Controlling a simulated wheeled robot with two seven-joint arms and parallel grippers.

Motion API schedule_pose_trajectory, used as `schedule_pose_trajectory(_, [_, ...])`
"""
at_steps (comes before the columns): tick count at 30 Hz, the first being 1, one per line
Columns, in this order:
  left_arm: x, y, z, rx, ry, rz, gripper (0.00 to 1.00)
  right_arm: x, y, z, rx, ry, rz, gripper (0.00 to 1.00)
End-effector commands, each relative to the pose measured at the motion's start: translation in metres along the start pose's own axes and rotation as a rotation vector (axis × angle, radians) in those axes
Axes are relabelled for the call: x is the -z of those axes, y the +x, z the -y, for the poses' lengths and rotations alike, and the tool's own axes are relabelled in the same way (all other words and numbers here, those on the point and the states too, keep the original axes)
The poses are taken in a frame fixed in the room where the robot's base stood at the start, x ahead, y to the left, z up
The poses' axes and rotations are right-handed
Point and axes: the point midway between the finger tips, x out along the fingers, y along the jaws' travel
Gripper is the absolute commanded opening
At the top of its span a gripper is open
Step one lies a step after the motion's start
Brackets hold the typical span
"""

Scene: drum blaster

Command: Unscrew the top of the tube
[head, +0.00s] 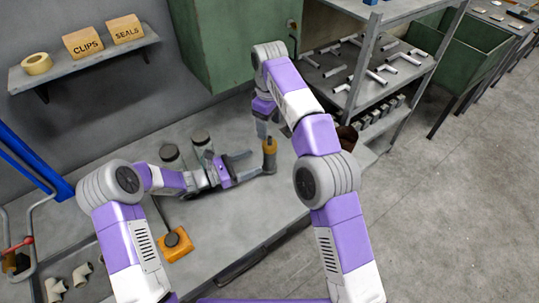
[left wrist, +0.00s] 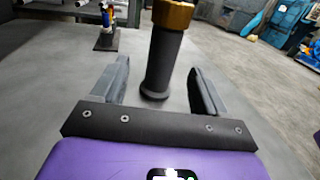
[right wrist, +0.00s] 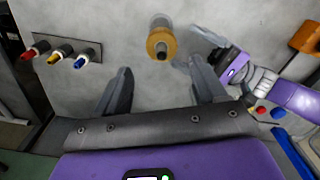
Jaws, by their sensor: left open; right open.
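The tube (left wrist: 162,62) is a dark grey cylinder standing upright on the workbench, with a brass-orange top (left wrist: 172,13). In the head view the top (head: 269,146) shows at the right side of the bench. My left gripper (head: 253,164) is open and level, its fingers pointing at the tube's lower body; in the left wrist view the tube shows between the fingers, and contact cannot be told. My right gripper (right wrist: 160,66) is open above the tube and points down. In the right wrist view the top (right wrist: 161,43) lies just beyond its fingertips.
Red, yellow and blue tipped parts (right wrist: 60,55) sit in a row on the bench. An orange block with a dark knob (head: 175,244) lies near the bench front. Two jar-like cylinders (head: 200,140) stand behind my left forearm. A metal shelf (head: 385,75) with pipes stands at right.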

Motion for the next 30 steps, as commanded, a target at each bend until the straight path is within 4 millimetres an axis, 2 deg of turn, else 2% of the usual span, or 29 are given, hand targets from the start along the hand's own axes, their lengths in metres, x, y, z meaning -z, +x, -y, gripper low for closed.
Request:
schedule_pose_trajectory(13, [-0.001,0.062,0.001,0.004,0.002,0.0,0.74,0.0,-0.001,0.0,0.0,0.001,0.0,0.7])
schedule_pose_trajectory(18, [-0.001,0.071,0.001,0.003,0.0,0.0,0.74,0.0,-0.001,0.0,0.0,0.002,0.0,0.7])
schedule_pose_trajectory(26, [-0.001,0.072,0.001,0.002,0.0,-0.001,0.74,0.0,-0.001,0.0,0.0,0.002,0.0,0.7])
schedule_pose_trajectory(30, [-0.001,0.072,0.001,0.002,0.0,-0.001,0.52,0.0,-0.001,0.0,0.0,0.002,0.0,0.7])
